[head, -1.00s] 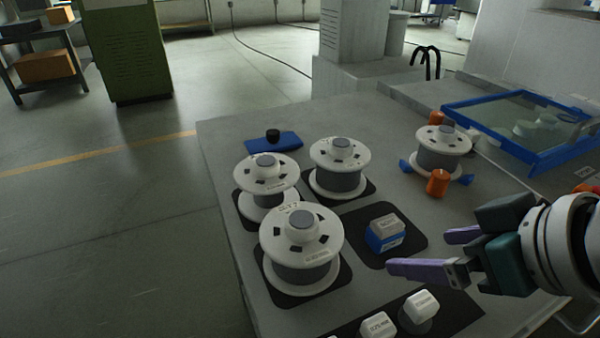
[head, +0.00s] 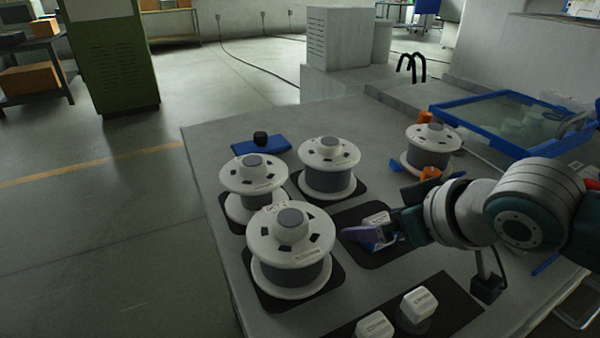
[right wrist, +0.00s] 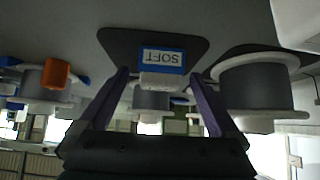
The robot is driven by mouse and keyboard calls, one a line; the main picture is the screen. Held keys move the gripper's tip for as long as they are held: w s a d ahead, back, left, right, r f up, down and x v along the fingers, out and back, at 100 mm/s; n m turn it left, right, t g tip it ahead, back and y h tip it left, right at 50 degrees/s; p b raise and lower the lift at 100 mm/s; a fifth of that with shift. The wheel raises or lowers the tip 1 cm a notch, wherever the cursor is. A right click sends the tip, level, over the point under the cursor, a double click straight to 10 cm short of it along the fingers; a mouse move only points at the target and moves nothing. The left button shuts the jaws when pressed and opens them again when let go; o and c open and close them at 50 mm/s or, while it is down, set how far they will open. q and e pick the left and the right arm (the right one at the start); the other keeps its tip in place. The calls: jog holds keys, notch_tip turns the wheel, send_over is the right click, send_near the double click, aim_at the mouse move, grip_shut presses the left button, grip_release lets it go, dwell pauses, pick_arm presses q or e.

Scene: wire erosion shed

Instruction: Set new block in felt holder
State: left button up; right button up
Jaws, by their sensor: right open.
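A white block (head: 378,219) in a blue, label-bearing base (head: 374,240) sits on a dark mat (head: 360,256) at the table's middle. In the right wrist view the blue base (right wrist: 162,57) reads "SOFT" upside down, with the white part (right wrist: 160,80) adjoining it. My right gripper (head: 372,232) is open, its purple fingers (right wrist: 160,78) spread to either side of the block's near end; contact cannot be told. Two white labelled blocks (head: 375,326) (head: 419,304) stand on the dark front strip; their small text is unreadable. The left gripper is not in view.
Large white-and-grey spools (head: 290,240) stand on dark mats left of the block. Another spool (head: 432,150) with orange and blue pieces stands behind my right arm.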

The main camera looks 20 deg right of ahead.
jog(key=shift+w, duration=0.1)
grip_shut()
dwell(0.8)
